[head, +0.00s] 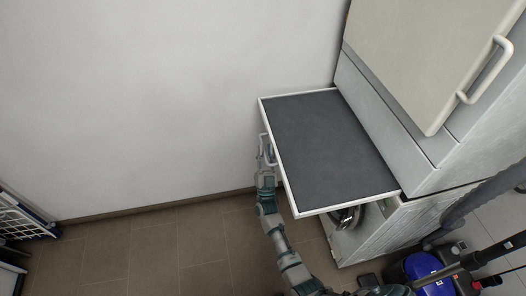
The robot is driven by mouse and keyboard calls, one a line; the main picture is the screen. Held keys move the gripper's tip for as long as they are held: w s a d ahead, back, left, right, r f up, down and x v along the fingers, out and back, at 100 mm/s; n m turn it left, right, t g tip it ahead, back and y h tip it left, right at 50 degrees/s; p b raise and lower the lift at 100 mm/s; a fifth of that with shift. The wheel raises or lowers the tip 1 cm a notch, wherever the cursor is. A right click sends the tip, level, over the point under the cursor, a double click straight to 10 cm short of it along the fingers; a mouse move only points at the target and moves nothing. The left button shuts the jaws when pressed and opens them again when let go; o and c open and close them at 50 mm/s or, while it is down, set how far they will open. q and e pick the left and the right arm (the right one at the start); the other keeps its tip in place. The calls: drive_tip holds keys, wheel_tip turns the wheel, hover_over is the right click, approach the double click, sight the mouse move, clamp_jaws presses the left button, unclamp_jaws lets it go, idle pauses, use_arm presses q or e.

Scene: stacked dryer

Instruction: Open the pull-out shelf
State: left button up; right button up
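The pull-out shelf (325,130) sticks far out to the left from the stacked dryer unit, with a dark grey top and a white rim. Its white handle (262,143) is on the left front edge. My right gripper (267,164) is at the handle, its arm reaching up from the bottom of the head view. The fingers are small and partly hidden by the handle and shelf edge, so I cannot tell whether they are closed on it. My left gripper is not in view.
The upper machine (425,50) with a light door and handle stands above the shelf. A lower machine (375,232) is below it. A blue vacuum cleaner (424,272) with dark tubes is at bottom right. A white rack (22,215) is at far left. Tiled floor (150,258) is clear between.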

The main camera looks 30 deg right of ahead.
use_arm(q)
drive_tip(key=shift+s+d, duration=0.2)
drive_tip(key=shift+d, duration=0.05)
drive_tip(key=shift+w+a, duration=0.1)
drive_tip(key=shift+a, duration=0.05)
use_arm(e)
drive_tip(key=v, duration=1.2)
drive_tip(key=shift+f, duration=0.1)
